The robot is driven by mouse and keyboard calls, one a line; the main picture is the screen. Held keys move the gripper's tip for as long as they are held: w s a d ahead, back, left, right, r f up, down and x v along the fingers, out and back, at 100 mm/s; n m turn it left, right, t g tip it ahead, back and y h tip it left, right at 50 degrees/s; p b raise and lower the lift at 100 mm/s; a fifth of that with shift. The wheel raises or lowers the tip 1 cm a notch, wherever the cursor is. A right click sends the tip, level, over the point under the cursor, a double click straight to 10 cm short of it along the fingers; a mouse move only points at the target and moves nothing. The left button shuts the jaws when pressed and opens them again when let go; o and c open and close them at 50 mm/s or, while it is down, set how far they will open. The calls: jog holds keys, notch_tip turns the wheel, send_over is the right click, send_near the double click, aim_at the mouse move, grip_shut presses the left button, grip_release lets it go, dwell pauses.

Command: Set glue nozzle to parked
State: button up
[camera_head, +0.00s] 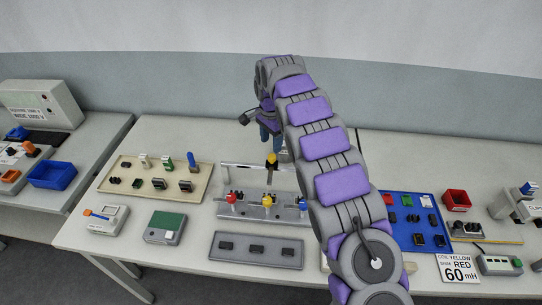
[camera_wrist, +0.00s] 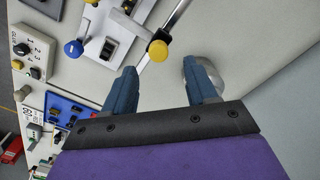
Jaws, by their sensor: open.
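No part is clearly labelled as the glue nozzle. A yellow round knob (camera_wrist: 158,50) on a rod is just ahead of my gripper (camera_wrist: 162,78) in the wrist view, near the gap between its blue fingers. The fingers are apart with nothing between them. In the head view my gripper (camera_head: 270,138) hangs over the back of the bench, and a yellow knob (camera_head: 271,160) shows just below it. A control box (camera_wrist: 32,45) with a numbered dial, its label seeming to read GLUE, is at the upper left of the wrist view. My arm hides part of the bench.
A blue-knobbed lever (camera_wrist: 73,48) and a black switch (camera_wrist: 109,48) are near the yellow knob. A round metal part (camera_wrist: 202,72) lies behind the right finger. A grey fixture (camera_head: 250,211) with red and yellow knobs and a beige tray (camera_head: 125,193) are on the bench.

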aim_at(271, 155)
notch_tip(271, 155, down, 6)
jog(key=shift+d+f+b, duration=0.15)
jog(key=shift+b, duration=0.3)
jog(key=shift+c, duration=0.5)
grip_shut()
